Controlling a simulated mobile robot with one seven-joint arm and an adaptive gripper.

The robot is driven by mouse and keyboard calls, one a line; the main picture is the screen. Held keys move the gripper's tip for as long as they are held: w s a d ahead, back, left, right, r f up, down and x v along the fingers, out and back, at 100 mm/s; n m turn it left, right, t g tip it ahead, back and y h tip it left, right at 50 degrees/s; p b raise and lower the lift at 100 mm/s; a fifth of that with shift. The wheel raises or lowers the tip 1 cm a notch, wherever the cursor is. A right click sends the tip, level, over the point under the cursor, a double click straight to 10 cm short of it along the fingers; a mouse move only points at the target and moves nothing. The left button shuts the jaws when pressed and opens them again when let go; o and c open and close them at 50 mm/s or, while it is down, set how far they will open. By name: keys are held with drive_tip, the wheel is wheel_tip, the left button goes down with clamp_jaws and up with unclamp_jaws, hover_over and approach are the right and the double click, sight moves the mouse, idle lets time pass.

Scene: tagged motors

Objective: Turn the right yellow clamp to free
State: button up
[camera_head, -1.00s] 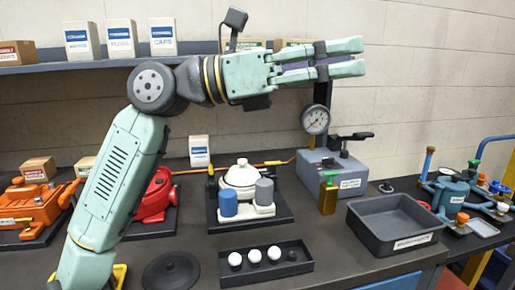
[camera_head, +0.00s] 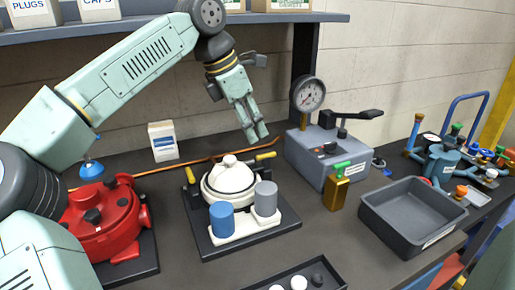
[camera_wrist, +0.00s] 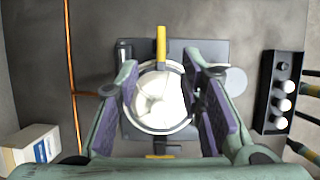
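The white motor (camera_head: 230,178) sits on a dark base plate (camera_head: 243,240), with a blue cylinder (camera_head: 221,219) and a grey cylinder (camera_head: 265,198) at its front. The right yellow clamp (camera_head: 265,156) sticks outward from the motor's right side; in the wrist view this clamp (camera_wrist: 161,47) points to the top. The other yellow clamp (camera_head: 193,176) is on the left side. My gripper (camera_head: 257,137) points down above the right clamp, apart from it. In the wrist view my gripper (camera_wrist: 163,68) is open and empty, its fingers framing the motor on both sides.
A grey box with a gauge (camera_head: 310,95) and black lever stands to the right, near my gripper. A gold block with a green top (camera_head: 338,187), a grey bin (camera_head: 412,215) and a red motor (camera_head: 103,220) stand nearby. A copper pipe (camera_wrist: 71,80) runs behind.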

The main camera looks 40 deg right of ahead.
sight(264, 161)
drive_tip(key=p+x, duration=0.1)
drive_tip(key=x, duration=0.8)
drive_tip(key=shift+d+p, duration=0.1)
drive_tip(key=shift+p, duration=0.25)
drive_tip(key=shift+c, duration=0.2)
clamp_jaws()
